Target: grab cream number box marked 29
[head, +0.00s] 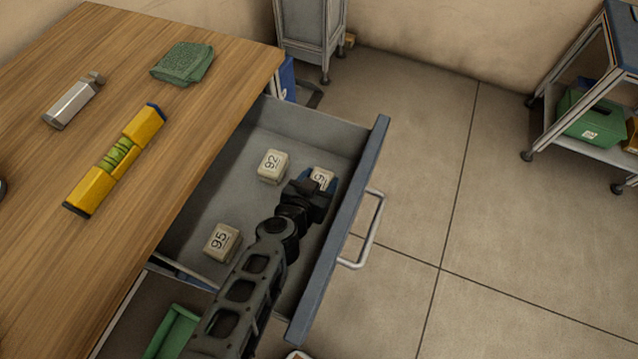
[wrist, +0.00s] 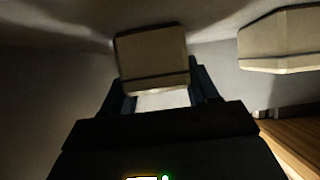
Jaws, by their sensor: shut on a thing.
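My gripper (head: 314,187) is inside the open drawer, near its front panel, and is shut on a cream number box (head: 322,176). That box's label is partly hidden by my gripper; only a 9 can be made out. In the wrist view the held box (wrist: 152,58) sits between the two dark fingers (wrist: 160,92). I cannot tell whether it is clear of the drawer floor. A cream box marked 92 (head: 273,166) lies just left of my gripper, and one marked 95 (head: 222,241) lies nearer the drawer's lower left.
The grey drawer (head: 225,195) is pulled out from the wooden desk (head: 130,150); its blue-edged front has a metal handle (head: 366,232). Another cream box (wrist: 283,40) shows at right in the wrist view.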

